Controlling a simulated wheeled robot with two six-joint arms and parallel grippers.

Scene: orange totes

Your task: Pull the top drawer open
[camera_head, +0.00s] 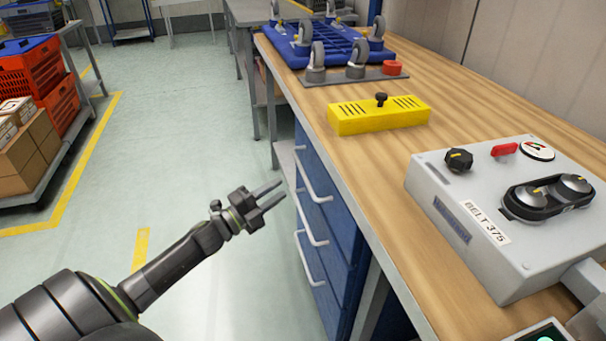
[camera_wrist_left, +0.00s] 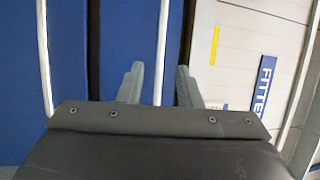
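The blue drawer unit (camera_head: 325,240) stands under the wooden workbench, its drawers shut and fitted with pale bar handles. The top drawer's handle (camera_head: 310,182) is the upper bar in the head view. My left gripper (camera_head: 283,188) is open and empty, just left of this handle, its fingers pointing towards the drawer front. In the left wrist view a pale handle bar (camera_wrist_left: 162,45) runs between the lines of the two open fingers (camera_wrist_left: 160,85). I cannot tell whether the fingertips reach around it. A second handle (camera_wrist_left: 44,55) lies further left. My right gripper is not in view.
The bench top (camera_head: 375,165) carries a yellow box (camera_head: 380,117), a grey control box (camera_head: 500,235) and an upturned blue wheeled dolly (camera_head: 328,45). Orange crates (camera_head: 35,75) and cartons (camera_head: 30,150) stand on a rack at left. The floor (camera_head: 185,130) between is clear.

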